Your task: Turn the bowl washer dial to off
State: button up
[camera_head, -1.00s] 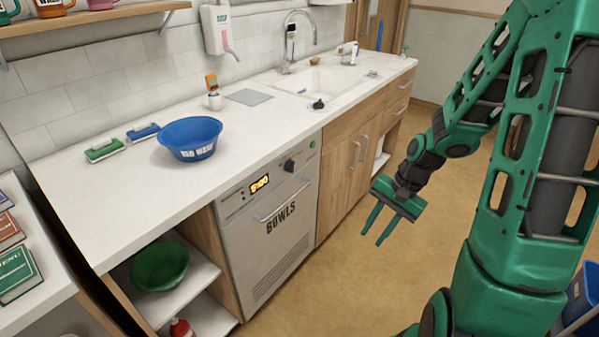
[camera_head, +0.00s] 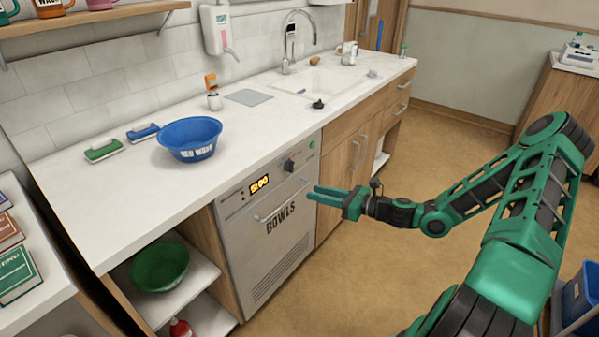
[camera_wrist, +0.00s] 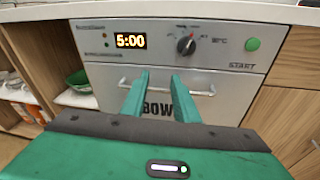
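The bowl washer (camera_head: 262,235) is a grey front-panel machine marked BOWLS under the white counter. Its dark dial (camera_head: 289,165) is at the upper right of the panel, and it also shows in the wrist view (camera_wrist: 186,45) with a red mark near its pointer. The small marks around the dial are too small to read. The display (camera_wrist: 130,41) reads 5:00. A green START button (camera_wrist: 253,44) is right of the dial. My green gripper (camera_head: 310,194) is open and empty, in front of the washer, its fingers pointing toward the panel below the dial.
The washer's handle bar (camera_wrist: 167,88) crosses the door below the panel. A blue bowl (camera_head: 189,138) stands on the counter (camera_head: 120,190). A green bowl (camera_head: 159,266) sits on the open shelf at left. The floor in front of the washer is clear.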

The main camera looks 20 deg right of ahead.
aim_at(291, 167)
jog(key=w+a+r+m+t, duration=0.1)
jog(key=w+m, duration=0.1)
jog(key=w, duration=0.3)
jog(key=w+a+m+t+h, duration=0.1)
jog(key=w+a+m+t, duration=0.1)
jog(key=w, duration=0.4)
jog(key=shift+w+a+r, duration=0.15)
jog(key=shift+w+r, duration=0.1)
jog(key=shift+r, duration=0.1)
grip_shut()
